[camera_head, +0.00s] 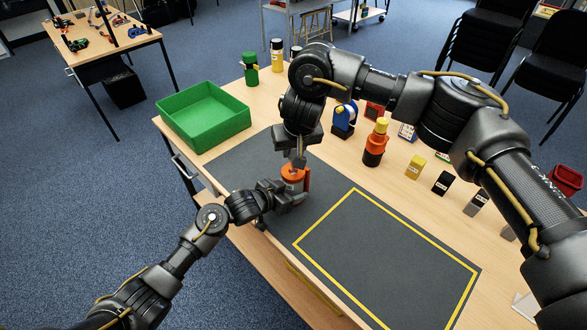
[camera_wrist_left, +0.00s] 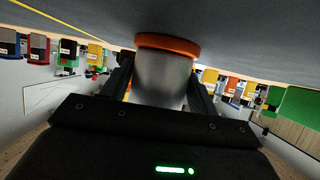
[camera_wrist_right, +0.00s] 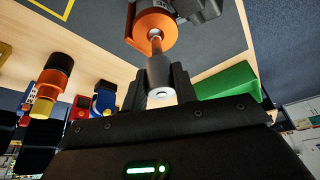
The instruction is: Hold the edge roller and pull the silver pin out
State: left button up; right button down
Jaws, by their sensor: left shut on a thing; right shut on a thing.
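The edge roller has an orange flange (camera_head: 294,172) and a grey body, standing on the dark mat near its left end. My left gripper (camera_head: 287,193) is shut on the roller from the side. In the left wrist view the grey body (camera_wrist_left: 163,78) sits between its fingers below the orange rim. My right gripper (camera_head: 299,154) points down from above, shut on the silver pin. In the right wrist view the pin's grey head (camera_wrist_right: 160,76) is between the fingers, its thin stem meeting the orange flange (camera_wrist_right: 153,28). How deep the stem sits is hidden.
A green tray (camera_head: 203,117) stands at the table's back left. An orange bottle with a yellow cap (camera_head: 375,145) and several small blocks line the far right side. The yellow-outlined mat area (camera_head: 385,262) is empty. My right arm crosses above the table.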

jog(key=shift+r, duration=0.95)
jog(key=shift+r, duration=1.5)
pick_arm(q)
jog(key=o, duration=1.2)
jog(key=p+v, duration=0.3)
jog(key=shift+r, duration=0.15)
pick_arm(e)
notch_tip(320, 180, up, 3)
jog(key=shift+r, duration=0.15)
pick_arm(q)
jog(key=shift+p+v, duration=2.3)
jog(key=shift+v, duration=0.05)
jog(key=shift+s+a+r+p, duration=0.15)
jog(key=shift+s+a+p, duration=0.3)
pick_arm(e)
jog(key=shift+r, duration=2.6)
